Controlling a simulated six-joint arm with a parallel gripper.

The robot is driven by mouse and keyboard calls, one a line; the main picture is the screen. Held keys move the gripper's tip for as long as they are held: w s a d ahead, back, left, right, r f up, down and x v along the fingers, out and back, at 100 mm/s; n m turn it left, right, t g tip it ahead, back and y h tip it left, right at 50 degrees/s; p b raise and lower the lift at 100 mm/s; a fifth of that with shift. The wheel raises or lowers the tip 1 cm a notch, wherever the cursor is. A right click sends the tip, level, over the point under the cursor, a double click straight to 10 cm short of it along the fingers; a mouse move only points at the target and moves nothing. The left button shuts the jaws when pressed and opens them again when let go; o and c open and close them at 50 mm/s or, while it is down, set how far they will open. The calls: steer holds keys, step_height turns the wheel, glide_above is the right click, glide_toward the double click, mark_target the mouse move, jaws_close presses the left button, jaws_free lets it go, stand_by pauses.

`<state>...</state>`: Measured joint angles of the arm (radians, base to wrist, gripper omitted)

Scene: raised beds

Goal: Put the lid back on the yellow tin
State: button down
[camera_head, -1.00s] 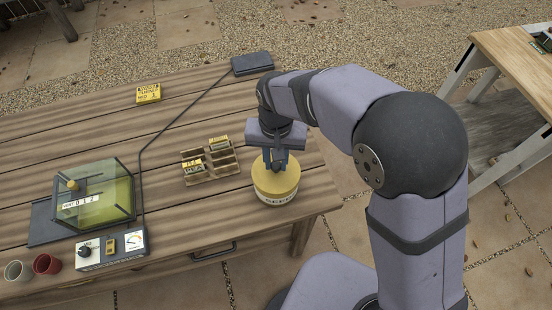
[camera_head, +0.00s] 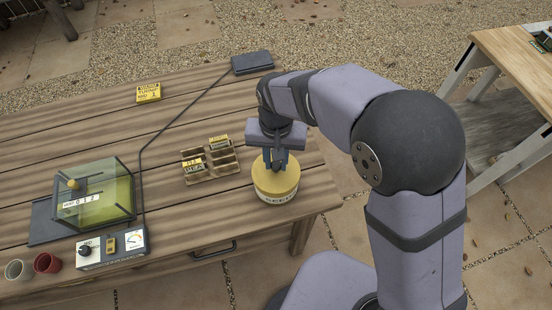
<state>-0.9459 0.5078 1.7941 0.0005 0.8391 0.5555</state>
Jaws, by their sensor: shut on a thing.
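The yellow tin (camera_head: 276,196) stands near the right front end of the wooden table, with a pale printed band around its side. Its yellow lid (camera_head: 290,178) is on top of the tin, or just over it; I cannot tell whether it is fully seated. My gripper (camera_head: 276,168) points down over the middle of the lid and is shut on it, at what looks like its dark knob. The knob is mostly hidden by the fingers.
A wooden rack (camera_head: 212,163) with seed packets stands just left of the tin. A glass-sided box (camera_head: 95,198), a control unit (camera_head: 112,249) and two cups (camera_head: 46,263) are at the left front. A yellow packet (camera_head: 148,92) and a dark pad (camera_head: 252,62) lie farther back.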

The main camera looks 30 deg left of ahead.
stand_by(0.8)
steer(key=c, duration=0.9)
jaws_free()
steer(key=shift+c, duration=0.2)
steer(key=shift+r+p, duration=3.3)
steer(key=shift+r, duration=0.2)
jaws_close()
